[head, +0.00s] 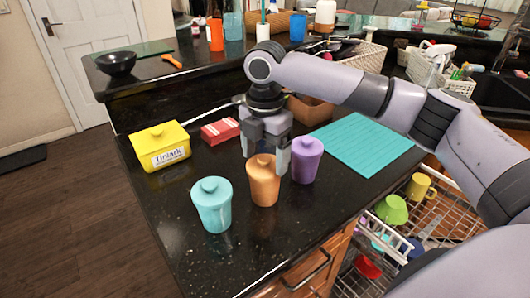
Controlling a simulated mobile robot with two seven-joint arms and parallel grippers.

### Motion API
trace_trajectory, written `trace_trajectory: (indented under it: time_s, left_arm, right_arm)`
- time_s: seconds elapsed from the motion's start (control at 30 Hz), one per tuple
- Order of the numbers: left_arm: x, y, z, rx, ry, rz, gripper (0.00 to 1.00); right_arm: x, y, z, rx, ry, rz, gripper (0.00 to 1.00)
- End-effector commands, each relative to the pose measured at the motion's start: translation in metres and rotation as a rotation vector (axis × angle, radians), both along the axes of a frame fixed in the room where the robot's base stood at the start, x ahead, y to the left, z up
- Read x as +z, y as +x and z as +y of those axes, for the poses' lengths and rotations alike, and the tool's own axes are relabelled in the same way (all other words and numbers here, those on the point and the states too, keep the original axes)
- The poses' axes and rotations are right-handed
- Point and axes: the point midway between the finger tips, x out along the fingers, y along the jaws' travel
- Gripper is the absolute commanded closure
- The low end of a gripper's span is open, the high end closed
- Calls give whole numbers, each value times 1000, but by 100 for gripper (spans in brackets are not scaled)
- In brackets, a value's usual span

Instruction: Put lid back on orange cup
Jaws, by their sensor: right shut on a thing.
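The orange cup (263,190) stands upright on the black counter, between a teal cup (213,212) on its left and a purple cup (306,165) on its right. Its orange lid (262,162) shows at the cup's top; I cannot tell whether it is fully seated. My right gripper (265,155) points down right at the lid, one finger on each side, and is shut on it. Its exact contact is partly hidden. The teal and purple cups have lids on. My left gripper is out of view.
A yellow box (160,146) and a red box (220,131) lie to the left and behind. A teal mat (362,145) lies to the right. An open dishwasher rack (400,232) with dishes is below the counter's right edge. The counter front is clear.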

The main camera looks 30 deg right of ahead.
Motion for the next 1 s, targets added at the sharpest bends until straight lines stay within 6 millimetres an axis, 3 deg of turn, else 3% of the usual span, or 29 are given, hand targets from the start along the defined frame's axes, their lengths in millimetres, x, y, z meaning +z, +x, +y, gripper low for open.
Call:
trace_trajectory:
  time_s: [0.4, 0.43, 0.5, 1.0]
  left_arm:
    - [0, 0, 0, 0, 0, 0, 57]
    - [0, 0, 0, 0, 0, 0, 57]
    - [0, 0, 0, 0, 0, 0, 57]
    - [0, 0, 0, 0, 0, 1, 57]
  right_arm:
    - [0, 0, 0, 0, -1, 0, 46]
    - [0, 0, 0, 0, -1, 0, 14]
    - [0, 0, 0, 0, -1, 0, 0]
    - [7, 0, 0, 0, 1, -2, 0]
